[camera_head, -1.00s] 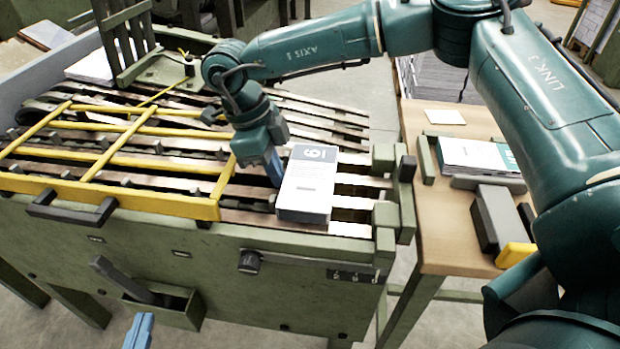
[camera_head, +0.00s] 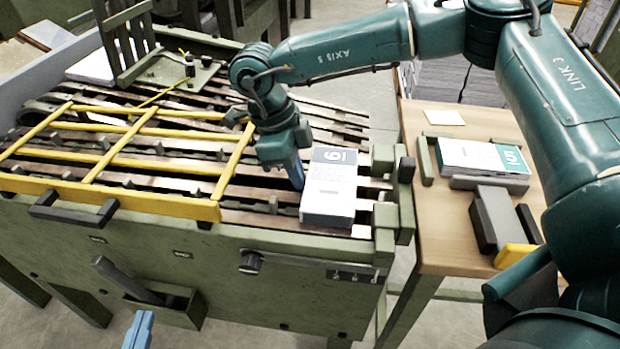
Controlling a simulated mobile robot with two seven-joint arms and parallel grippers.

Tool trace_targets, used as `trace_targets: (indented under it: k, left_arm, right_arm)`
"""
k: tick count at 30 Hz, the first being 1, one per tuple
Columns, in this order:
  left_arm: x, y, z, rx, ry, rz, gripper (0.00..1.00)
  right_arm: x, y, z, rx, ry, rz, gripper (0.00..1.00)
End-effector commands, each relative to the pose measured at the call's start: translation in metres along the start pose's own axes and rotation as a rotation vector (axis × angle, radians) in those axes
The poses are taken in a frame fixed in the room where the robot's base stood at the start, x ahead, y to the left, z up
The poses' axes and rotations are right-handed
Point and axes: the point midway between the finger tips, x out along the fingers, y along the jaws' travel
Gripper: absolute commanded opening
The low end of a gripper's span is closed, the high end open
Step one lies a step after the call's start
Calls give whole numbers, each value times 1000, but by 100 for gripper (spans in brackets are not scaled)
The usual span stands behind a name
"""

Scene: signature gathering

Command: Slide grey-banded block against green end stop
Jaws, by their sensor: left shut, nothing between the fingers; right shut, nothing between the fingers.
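The grey-banded block (camera_head: 329,193), white with a dark grey band marked 6, lies flat on the slatted rails at the machine's right end. The green end stop (camera_head: 386,218), a row of upright green posts, stands just right of it, with a narrow gap between them. My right gripper (camera_head: 297,180) is shut and empty, its blue fingers pointing down at the block's left side. They seem to touch that side, but exact contact is hard to tell. My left gripper (camera_head: 139,330) is shut and empty at the bottom edge, in front of the machine.
A yellow guard frame (camera_head: 150,203) covers the rails on the left. A wooden side table (camera_head: 440,245) on the right holds a paper stack (camera_head: 470,157) with a green band and a grey-and-yellow tool (camera_head: 495,220). A lever (camera_head: 128,280) sticks out from the machine front.

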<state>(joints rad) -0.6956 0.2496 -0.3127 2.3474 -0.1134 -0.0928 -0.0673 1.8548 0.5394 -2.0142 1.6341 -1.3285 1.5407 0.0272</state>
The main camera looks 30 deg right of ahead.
Motion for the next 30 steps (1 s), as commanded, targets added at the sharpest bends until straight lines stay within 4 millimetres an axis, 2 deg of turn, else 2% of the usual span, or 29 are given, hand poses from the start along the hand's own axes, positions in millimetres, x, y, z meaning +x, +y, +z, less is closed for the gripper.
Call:
trace_targets:
  k: [19, 30]
  left_arm:
    - [0, -1, -5, 0, 0, 0, 0]
    - [0, -1, -5, 0, 0, 0, 0]
  right_arm:
    - [8, 0, -29, 1, 1, 1, 0]
    - [6, 0, -18, 0, 3, 0, 0]
